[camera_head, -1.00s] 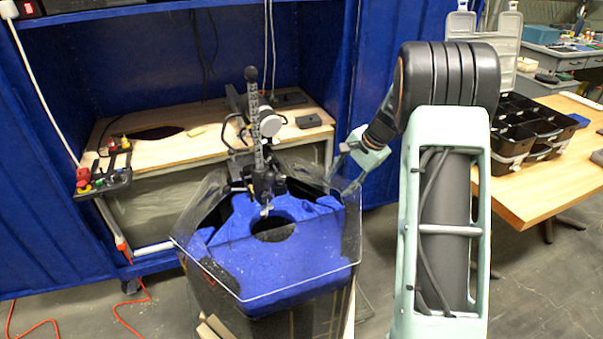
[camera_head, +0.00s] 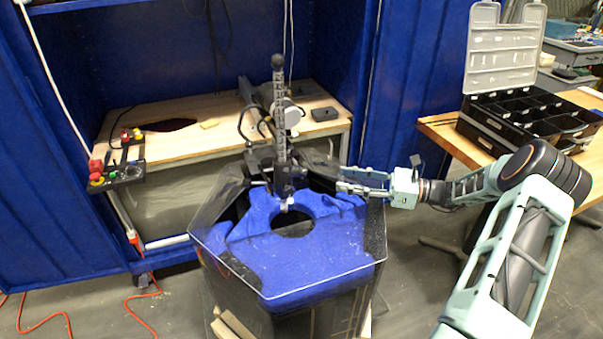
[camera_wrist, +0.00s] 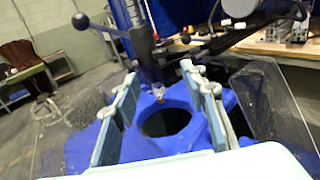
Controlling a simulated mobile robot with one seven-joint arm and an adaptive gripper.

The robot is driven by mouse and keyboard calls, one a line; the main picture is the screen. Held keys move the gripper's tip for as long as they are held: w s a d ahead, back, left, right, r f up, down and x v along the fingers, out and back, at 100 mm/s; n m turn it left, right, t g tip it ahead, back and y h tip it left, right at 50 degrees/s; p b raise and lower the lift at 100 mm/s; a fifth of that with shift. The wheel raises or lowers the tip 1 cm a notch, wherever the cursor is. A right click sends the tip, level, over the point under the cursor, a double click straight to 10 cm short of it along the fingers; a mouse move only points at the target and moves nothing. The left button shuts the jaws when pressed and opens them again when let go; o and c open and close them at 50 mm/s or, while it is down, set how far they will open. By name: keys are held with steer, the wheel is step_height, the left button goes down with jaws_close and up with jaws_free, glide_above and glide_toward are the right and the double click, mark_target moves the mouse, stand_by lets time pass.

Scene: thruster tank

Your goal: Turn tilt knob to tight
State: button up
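The dark thruster mount (camera_head: 287,175) stands at the back rim of the tank (camera_head: 205,245), with a tall marked post (camera_head: 281,120) and a round pale part (camera_head: 291,118). I cannot tell for sure which part is the tilt knob. In the wrist view a black ball-ended lever (camera_wrist: 82,22) is at upper left, and a small pale tip (camera_wrist: 157,92) hangs below the mount. My gripper (camera_head: 342,178) is right of the mount, pointing left at it. In the wrist view its fingers (camera_wrist: 160,75) are wide apart, with nothing held between them.
Blue foam (camera_head: 330,260) with a round hole (camera_head: 293,223) lies inside the clear-rimmed tank. A wooden bench (camera_head: 165,150) is behind, with a control box of coloured buttons (camera_head: 118,172) at its left. A black organiser case (camera_head: 515,115) sits on the right table.

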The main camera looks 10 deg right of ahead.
mark_target(302, 174)
steer(key=x, duration=1)
steer(key=shift+w+a+r, duration=0.15)
steer(key=shift+a+r, duration=0.1)
jaws_close()
